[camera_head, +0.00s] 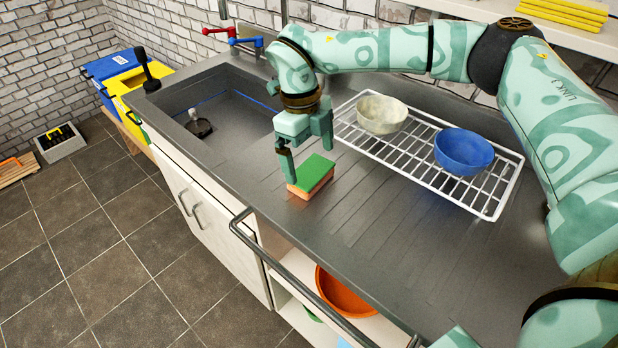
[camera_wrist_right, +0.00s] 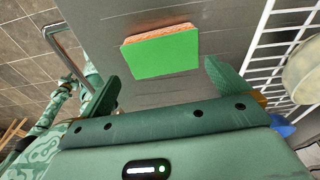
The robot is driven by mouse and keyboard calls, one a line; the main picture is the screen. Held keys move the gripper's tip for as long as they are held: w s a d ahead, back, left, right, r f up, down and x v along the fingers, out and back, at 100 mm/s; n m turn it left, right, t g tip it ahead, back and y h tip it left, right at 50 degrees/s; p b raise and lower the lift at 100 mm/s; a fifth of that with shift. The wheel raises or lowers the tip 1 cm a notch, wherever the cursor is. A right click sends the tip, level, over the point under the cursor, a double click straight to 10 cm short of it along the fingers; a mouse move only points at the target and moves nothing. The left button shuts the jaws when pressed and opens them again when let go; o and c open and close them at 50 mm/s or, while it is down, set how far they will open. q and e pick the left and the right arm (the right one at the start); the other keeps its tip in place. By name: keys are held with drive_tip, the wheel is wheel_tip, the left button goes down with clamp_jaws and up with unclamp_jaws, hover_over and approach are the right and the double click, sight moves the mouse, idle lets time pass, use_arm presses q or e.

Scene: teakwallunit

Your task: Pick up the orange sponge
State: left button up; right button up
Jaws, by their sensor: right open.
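The orange sponge (camera_head: 311,177) has a green top layer and lies on the grey metal counter, to the right of the sink. In the right wrist view the sponge (camera_wrist_right: 161,55) shows its green face and an orange edge, between and beyond the two fingertips. My right gripper (camera_head: 306,163) is open and empty, just above and beside the sponge; in the wrist view its fingers (camera_wrist_right: 163,82) are spread wider than the sponge. I see no contact with certainty. My left gripper is not in view.
A white wire rack (camera_head: 468,196) holds a cream bowl (camera_head: 381,114) and a blue bowl (camera_head: 463,151), right of the sponge. The sink (camera_head: 235,121) lies to the left. A metal rail (camera_head: 290,275) runs along the counter's front edge. An orange bowl (camera_head: 345,298) stands on the shelf below.

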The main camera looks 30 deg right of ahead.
sight(311, 170)
drive_tip(key=f+b, duration=0.1)
drive_tip(key=f, duration=0.1)
drive_tip(key=f+b, duration=0.1)
drive_tip(key=f, duration=0.2)
drive_tip(key=shift+w+d, duration=0.1)
drive_tip(key=shift+d, duration=0.1)
drive_tip(key=shift+f, duration=0.15)
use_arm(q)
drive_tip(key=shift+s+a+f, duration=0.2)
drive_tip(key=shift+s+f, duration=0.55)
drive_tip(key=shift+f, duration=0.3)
use_arm(e)
drive_tip(key=shift+d, duration=0.1)
drive_tip(key=c, duration=0.7)
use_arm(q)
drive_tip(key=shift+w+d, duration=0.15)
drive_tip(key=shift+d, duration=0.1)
use_arm(e)
drive_tip(key=shift+r, duration=0.2)
